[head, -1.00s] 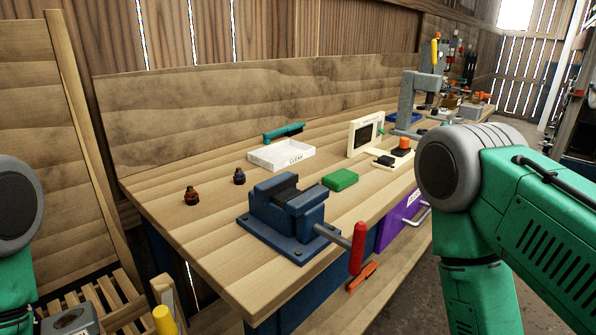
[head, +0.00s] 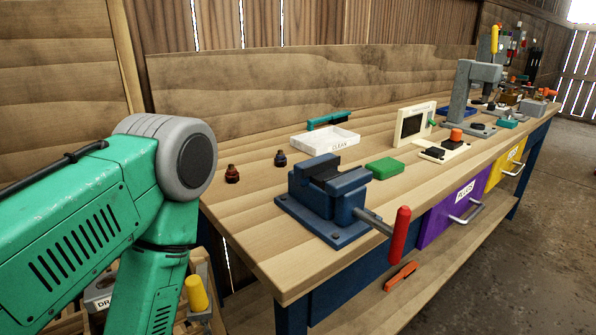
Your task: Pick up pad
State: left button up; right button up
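A small green flat block, likely the pad (head: 385,168), lies on the wooden workbench just behind and to the right of the blue vise (head: 330,205). It looks flat, with nothing on top of it. My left arm comes in from the left, with its elbow in front of the bench's left end. The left gripper is out of the picture, below the frame. My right arm and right gripper do not show.
A white tray marked CLEAN (head: 325,141) and a teal brush (head: 328,120) lie behind the vise. Two small dark fittings (head: 232,174) stand left of it. The vise's red handle (head: 400,235) sticks out past the front edge. A white-framed panel (head: 415,122) and a grey press (head: 460,100) stand further right.

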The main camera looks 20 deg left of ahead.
aim_at(382, 169)
jog(key=u, duration=1.3)
jog(key=z, duration=1.3)
jog(key=k, duration=0.3)
jog(key=k+z, duration=0.1)
jog(key=z, duration=0.25)
jog(key=k+z, duration=0.15)
jog(key=z, duration=0.2)
jog(key=k+l+z, duration=0.1)
jog(key=z, duration=0.25)
jog(key=i+z, duration=0.15)
jog(key=i, duration=0.3)
jog(key=i+j+z, duration=0.15)
jog(key=i, duration=0.35)
jog(key=i+j+z, duration=0.2)
jog(key=i, duration=0.25)
jog(key=i+u, duration=0.15)
jog(key=i, duration=0.75)
jog(key=i+l+u, duration=0.15)
jog(key=i, duration=0.75)
